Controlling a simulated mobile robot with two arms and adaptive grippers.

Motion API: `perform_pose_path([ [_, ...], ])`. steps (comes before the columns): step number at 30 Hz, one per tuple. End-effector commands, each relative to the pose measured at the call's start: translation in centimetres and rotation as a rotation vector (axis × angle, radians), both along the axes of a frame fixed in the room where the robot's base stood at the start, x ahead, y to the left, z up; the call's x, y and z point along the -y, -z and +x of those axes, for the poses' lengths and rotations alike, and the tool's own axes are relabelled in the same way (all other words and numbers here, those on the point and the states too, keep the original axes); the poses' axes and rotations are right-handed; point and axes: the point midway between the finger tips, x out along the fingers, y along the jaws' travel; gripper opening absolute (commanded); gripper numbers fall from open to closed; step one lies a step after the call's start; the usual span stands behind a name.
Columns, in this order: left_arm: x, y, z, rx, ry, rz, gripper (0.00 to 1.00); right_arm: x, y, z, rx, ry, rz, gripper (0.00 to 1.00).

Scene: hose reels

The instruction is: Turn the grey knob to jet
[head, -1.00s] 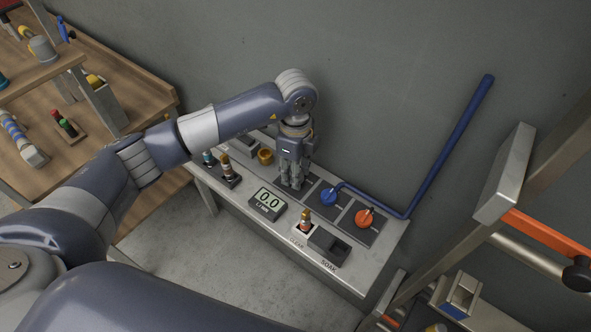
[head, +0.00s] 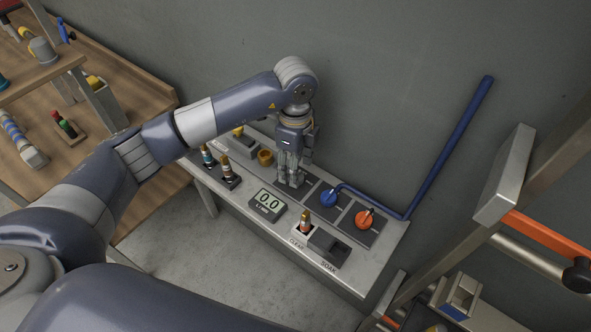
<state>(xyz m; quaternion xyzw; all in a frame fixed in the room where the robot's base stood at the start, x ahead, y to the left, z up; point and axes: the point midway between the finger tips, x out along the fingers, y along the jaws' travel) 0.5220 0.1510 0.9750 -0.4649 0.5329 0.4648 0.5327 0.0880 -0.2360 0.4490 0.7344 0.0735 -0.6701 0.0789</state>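My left gripper (head: 290,182) points down over a dark plate on the grey bench, left of the blue valve. Its fingers look close together, and I cannot tell whether they grip anything. I cannot make out the grey knob; the gripper covers the plate's middle. The blue valve (head: 328,198) and the orange valve (head: 365,218) sit on dark plates to its right. A display (head: 268,201) in front of the gripper reads 0.0 L/MIN. My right gripper is not in view.
Hose nozzles in a holder (head: 228,180) and a brass cup (head: 265,157) stand left of the gripper. One nozzle (head: 305,222) stands at CLEAR, beside the dark SOAK block (head: 329,246). A blue pipe (head: 450,145) rises along the wall. A metal rack (head: 505,175) stands at right.

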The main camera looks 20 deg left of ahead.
Motion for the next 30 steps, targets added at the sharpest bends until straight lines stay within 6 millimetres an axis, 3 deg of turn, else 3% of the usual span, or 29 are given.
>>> perform_pose_path([
  [6, 0.0, -5.0, 0.2, 0.006, 0.000, -0.001, 0.51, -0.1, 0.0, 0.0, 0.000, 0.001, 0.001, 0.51],
  [12, 0.0, -8.1, 0.1, 0.003, 0.000, 0.000, 0.51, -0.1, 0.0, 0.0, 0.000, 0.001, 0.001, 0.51],
  [18, 0.0, -9.2, 0.0, 0.001, -0.001, 0.000, 0.51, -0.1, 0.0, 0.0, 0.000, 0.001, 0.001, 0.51],
  [30, 0.0, -9.3, 0.1, 0.001, -0.001, 0.000, 0.51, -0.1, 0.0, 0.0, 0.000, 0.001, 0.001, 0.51],
])
